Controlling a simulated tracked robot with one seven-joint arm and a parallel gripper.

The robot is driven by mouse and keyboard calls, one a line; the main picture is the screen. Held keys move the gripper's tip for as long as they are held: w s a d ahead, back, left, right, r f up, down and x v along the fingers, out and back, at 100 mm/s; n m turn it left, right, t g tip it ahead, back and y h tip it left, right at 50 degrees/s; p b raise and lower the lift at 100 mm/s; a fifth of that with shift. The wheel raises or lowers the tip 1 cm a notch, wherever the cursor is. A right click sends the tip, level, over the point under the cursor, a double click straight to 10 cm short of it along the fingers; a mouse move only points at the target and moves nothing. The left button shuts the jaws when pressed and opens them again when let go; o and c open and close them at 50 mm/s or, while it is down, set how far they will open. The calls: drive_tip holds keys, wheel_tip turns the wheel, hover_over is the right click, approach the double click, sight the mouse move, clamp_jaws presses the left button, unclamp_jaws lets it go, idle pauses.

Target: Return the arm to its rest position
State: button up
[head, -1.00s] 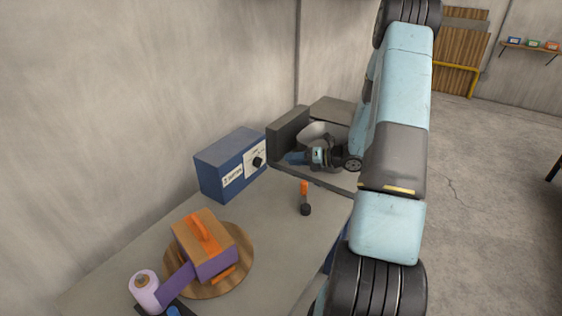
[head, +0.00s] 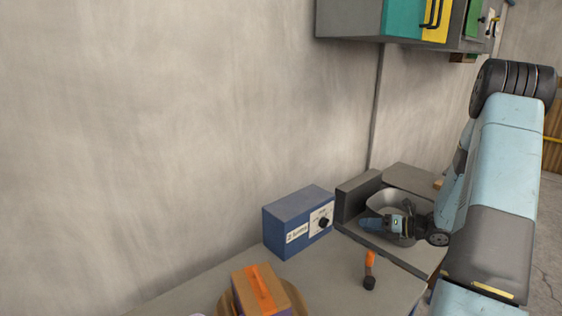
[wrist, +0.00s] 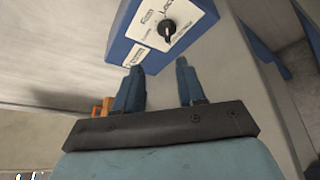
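My arm (head: 500,180), pale blue and grey, reaches down the right side of the head view. Its gripper (head: 372,223) appears in front of a grey basin, to the right of the blue box. In the wrist view my gripper (wrist: 160,68) has two blue fingers spread apart with nothing between them. Beyond the fingers is the blue box with a white dial panel (wrist: 172,25). I cannot tell how far the fingertips are from the box.
The blue box (head: 282,222) stands on the bench by the wall. An orange-handled tool (head: 370,262) stands on the bench. A brown box with orange tape (head: 262,290) sits on a round wooden board at the bottom edge. A cabinet (head: 350,20) hangs at upper right.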

drive_tip(key=s+a+r+n+g+h, duration=0.2)
drive_tip(key=s+a+r+n+g, duration=0.3)
drive_tip(key=r+n, duration=0.4)
drive_tip(key=s+a+r+n+g+h, duration=0.2)
drive_tip(key=s+a+r+n, duration=0.6)
drive_tip(key=n, duration=0.1)
drive_tip(key=s+r+n+t+h, duration=0.2)
drive_tip(key=s+r+n+h, duration=0.2)
drive_tip(key=s+r+n, duration=0.2)
drive_tip(key=s+r+n+t+h, duration=0.2)
drive_tip(key=s+r+n+h, duration=0.2)
drive_tip(key=s+n, duration=0.6)
drive_tip(key=shift+s+d+r+n, duration=0.3)
drive_tip(key=shift+s+r, duration=0.15)
drive_tip(key=shift+r, duration=0.85)
